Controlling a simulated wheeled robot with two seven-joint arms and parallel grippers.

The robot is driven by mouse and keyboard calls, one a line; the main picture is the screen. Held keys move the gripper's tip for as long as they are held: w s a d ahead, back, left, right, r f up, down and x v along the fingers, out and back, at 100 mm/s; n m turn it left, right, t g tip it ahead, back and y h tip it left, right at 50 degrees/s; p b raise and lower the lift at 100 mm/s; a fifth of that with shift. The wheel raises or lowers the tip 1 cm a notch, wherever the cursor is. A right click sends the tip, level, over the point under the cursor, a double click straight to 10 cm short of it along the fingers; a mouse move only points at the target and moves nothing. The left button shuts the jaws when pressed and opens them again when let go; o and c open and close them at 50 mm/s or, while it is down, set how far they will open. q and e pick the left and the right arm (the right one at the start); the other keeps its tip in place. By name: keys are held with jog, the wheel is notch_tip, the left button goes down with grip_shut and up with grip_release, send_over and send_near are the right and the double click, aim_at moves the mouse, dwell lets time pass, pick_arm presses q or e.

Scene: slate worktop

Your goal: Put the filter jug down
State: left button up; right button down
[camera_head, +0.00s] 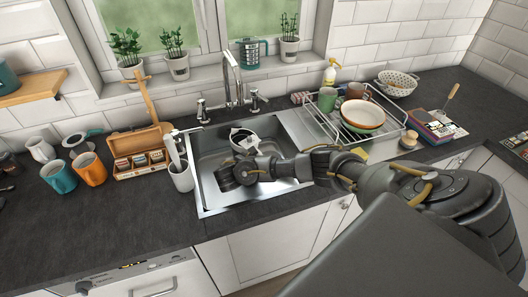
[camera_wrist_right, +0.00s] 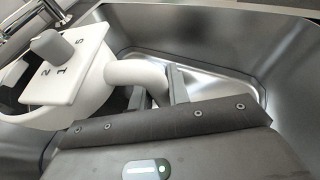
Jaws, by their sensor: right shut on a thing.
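The filter jug (camera_head: 265,127) is white and shows over the sink (camera_head: 222,203), partly hidden by my right gripper (camera_head: 243,144) and wrist. In the right wrist view the jug (camera_wrist_right: 98,88) has a lid with a grey dial and printed numbers. My right gripper (camera_wrist_right: 157,92) is shut on its white handle (camera_wrist_right: 140,73), with the fingers on either side of it. The metal basin lies around and below the jug. I cannot tell whether the jug's base touches the basin. My left gripper is not in view.
A tap (camera_head: 232,78) stands behind the sink. A white container (camera_head: 181,178) stands at the sink's left edge, near a wooden box (camera_head: 139,150) and mugs (camera_head: 92,170). A dish rack (camera_head: 355,122) stands to the right. The front-left worktop (camera_head: 110,215) is clear.

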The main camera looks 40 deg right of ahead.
notch_tip(320, 180, down, 3)
jog(key=shift+d+f+b, duration=0.1)
jog(key=shift+b, duration=1.05)
jog(key=shift+f, duration=0.1)
jog(key=c, duration=1.3)
grip_release()
jog(key=shift+c, duration=0.2)
